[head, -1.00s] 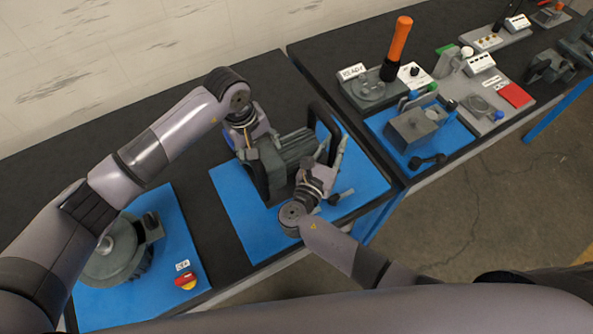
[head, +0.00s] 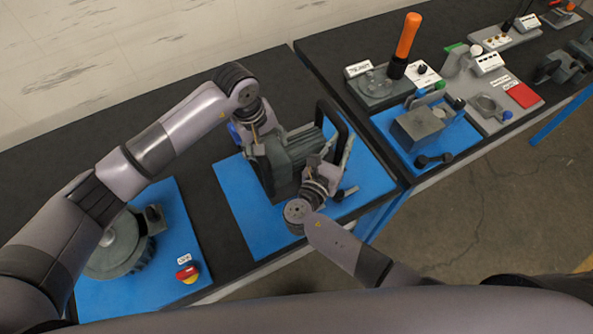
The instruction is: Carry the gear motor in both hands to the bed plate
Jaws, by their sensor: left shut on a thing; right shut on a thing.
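The gear motor (head: 287,165) is a dark grey ribbed block in the middle of the head view, over the centre blue mat (head: 240,225). My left gripper (head: 258,140) is shut on its upper left side. My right gripper (head: 322,168) is shut at its right side, near a tall black loop handle (head: 343,122). The fingertips are largely hidden by the wrists and the motor. I cannot tell whether the motor touches the mat or hangs just above it. I cannot clearly pick out the bed plate.
A round grey machine (head: 118,248) stands on the left blue mat, with a red and yellow knob (head: 187,273) near it. A grey box (head: 417,127) and an orange-handled lever (head: 406,45) are on the right-hand table. Bare black tabletop lies behind the motor.

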